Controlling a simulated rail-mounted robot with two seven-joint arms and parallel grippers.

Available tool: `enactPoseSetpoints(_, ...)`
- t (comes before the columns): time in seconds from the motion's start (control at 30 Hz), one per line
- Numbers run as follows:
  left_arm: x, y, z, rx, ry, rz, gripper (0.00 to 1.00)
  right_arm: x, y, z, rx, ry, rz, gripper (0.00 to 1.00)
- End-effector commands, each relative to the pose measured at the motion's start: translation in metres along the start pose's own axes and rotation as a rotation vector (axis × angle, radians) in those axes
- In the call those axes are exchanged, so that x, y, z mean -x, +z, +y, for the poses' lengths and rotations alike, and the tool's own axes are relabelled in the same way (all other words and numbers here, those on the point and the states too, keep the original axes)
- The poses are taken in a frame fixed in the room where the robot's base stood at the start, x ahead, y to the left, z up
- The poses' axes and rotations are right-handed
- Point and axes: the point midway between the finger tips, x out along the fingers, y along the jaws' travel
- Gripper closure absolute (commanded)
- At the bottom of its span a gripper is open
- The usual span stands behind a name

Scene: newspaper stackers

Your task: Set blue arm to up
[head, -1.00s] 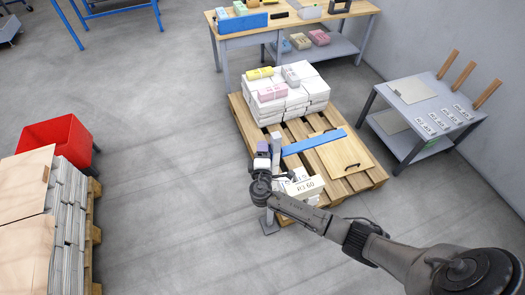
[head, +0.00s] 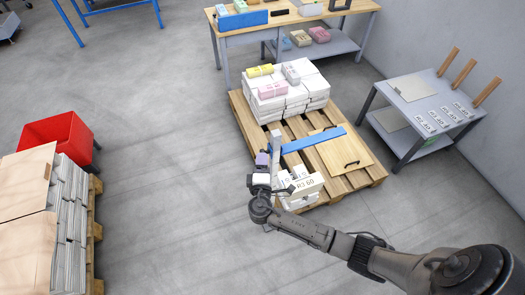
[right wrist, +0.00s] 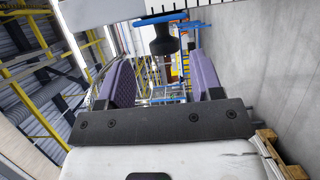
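The blue arm (head: 315,140) is a flat bar reaching right, roughly level, from a grey upright post (head: 276,150) beside the pallet. In the right wrist view a blue bar end (right wrist: 165,17) shows at the top, with a black knob (right wrist: 163,42) below it. My right gripper (head: 262,160) is just left of the post in the head view. Its two purple fingers stand wide apart around empty space in the right wrist view (right wrist: 163,80). The knob lines up between them, but seems beyond the tips. My left gripper is out of view.
A wooden pallet (head: 300,143) carries white bundles (head: 290,95), a wooden board (head: 342,155) and a labelled box (head: 305,187). A grey side table (head: 455,110) stands right, a workbench (head: 240,35) behind. Open floor (head: 165,140) lies left of the post.

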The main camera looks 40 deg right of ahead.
Motion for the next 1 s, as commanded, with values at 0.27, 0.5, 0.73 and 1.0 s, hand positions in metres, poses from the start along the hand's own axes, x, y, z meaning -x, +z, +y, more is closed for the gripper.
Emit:
enactPoseSetpoints(0.27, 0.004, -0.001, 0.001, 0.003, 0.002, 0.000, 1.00, 0.049, 0.001, 0.000, 0.001, -0.002, -0.001, 0.40)
enactPoseSetpoints(0.5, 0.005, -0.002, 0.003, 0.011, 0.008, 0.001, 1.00, 0.070, 0.001, 0.000, 0.002, 0.000, -0.001, 0.40)
enactPoseSetpoints(0.73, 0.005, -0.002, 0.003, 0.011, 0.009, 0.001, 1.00, 0.074, 0.001, -0.001, 0.002, 0.000, -0.002, 0.40)
enactPoseSetpoints(1.0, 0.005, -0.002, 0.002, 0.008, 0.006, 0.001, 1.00, 0.074, 0.001, -0.001, 0.002, 0.000, -0.002, 0.40)
